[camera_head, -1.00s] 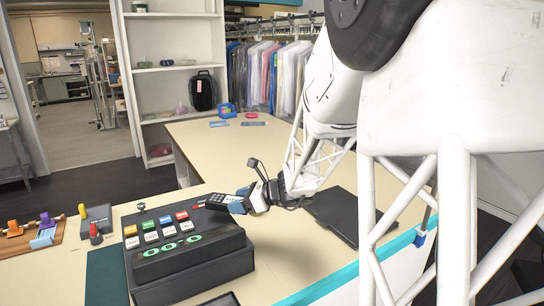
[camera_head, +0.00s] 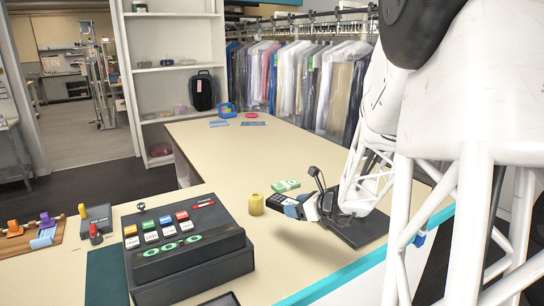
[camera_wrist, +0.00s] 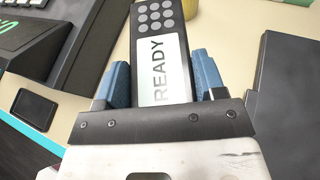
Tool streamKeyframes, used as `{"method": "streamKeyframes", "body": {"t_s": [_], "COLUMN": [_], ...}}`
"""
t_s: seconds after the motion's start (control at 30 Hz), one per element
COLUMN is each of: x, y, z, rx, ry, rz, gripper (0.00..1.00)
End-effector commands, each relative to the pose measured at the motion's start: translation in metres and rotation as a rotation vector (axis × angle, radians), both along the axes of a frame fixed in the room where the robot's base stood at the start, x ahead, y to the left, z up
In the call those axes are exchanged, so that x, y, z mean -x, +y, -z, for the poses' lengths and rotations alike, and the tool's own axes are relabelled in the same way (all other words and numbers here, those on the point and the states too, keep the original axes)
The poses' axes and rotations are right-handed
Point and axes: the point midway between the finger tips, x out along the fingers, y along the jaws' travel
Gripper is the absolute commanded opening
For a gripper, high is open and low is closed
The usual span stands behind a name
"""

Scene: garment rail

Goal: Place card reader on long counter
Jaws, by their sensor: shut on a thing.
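The card reader (camera_wrist: 160,50) is a dark slab with round grey keys and a pale screen reading READY. My gripper (camera_wrist: 160,85) is shut on it, with a blue finger on each side. In the head view my gripper (camera_head: 288,206) is over the right part of the long counter (camera_head: 225,150), which has a cream top. The reader (camera_head: 278,198) shows there only as a small dark piece at the fingertips. It appears to be held above the counter top; the exact gap is hard to tell.
A black cash register (camera_head: 185,250) stands left of my gripper. A yellow roll (camera_head: 255,205) and a green-and-white pack (camera_head: 286,185) are close by. A flat black slab (camera_head: 360,230) lies to the right. The counter's far stretch is mostly clear. Bagged clothes (camera_head: 300,80) hang behind.

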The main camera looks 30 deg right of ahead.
Motion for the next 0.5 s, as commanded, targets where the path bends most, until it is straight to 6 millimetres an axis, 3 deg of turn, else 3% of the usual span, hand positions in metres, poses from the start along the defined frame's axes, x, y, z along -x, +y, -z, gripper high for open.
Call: {"method": "streamKeyframes", "body": {"t_s": [0.2,0.5], "x": [0.0,0.0], "y": [0.0,0.0], "z": [0.024,0.03], "rx": [0.0,0.001], "ry": [-0.001,-0.003], "rz": [-0.001,-0.001], "gripper": [0.33,0.33]}}
